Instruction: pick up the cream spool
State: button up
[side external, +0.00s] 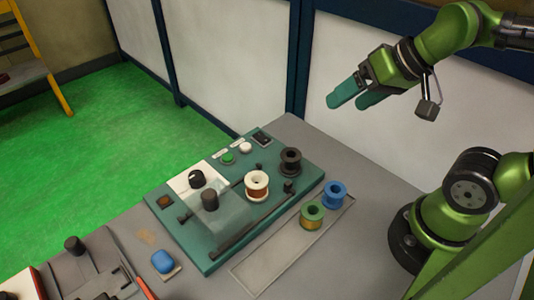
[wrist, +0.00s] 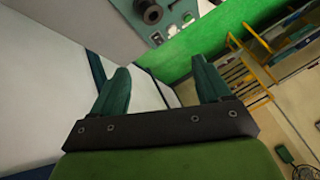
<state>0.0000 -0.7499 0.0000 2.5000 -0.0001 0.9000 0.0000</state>
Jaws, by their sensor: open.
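The cream spool (side external: 257,186) stands upright on the teal winding board (side external: 213,263), near its middle, with brown winding around its core. My gripper (side external: 349,103) is high above the right end of the table, well up and to the right of the cream spool, and apart from everything. Its teal fingers are open and empty. In the wrist view the fingers of my gripper (wrist: 160,82) stand wide apart with nothing between them. The cream spool is not visible in the wrist view.
A black spool (side external: 290,161) stands behind the cream one. A green spool (side external: 312,215) and a blue spool (side external: 334,194) stand in a grey tray (side external: 262,275) at the right. A clear cover (side external: 222,211) and a black knob (side external: 209,200) are close left of the cream spool.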

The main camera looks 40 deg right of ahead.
jog(key=shift+o, duration=0.4)
jog(key=n+g+h, duration=0.2)
jog(key=g, duration=0.5)
send_over(256, 183)
jog(key=s, duration=0.1)
jog(key=shift+f, duration=1.8)
jog(key=f, duration=1.1)
jog(key=shift+a, duration=0.4)
jog(key=shift+w+d+f, duration=0.15)
jog(key=shift+f, duration=0.75)
jog(key=shift+w+d+f, duration=0.1)
jog(key=shift+w+f, duration=0.05)
jog(key=shift+f, duration=0.8)
jog(key=shift+w+d+f, duration=0.15)
jog(key=shift+f, duration=0.75)
jog(key=shift+c, duration=0.3)
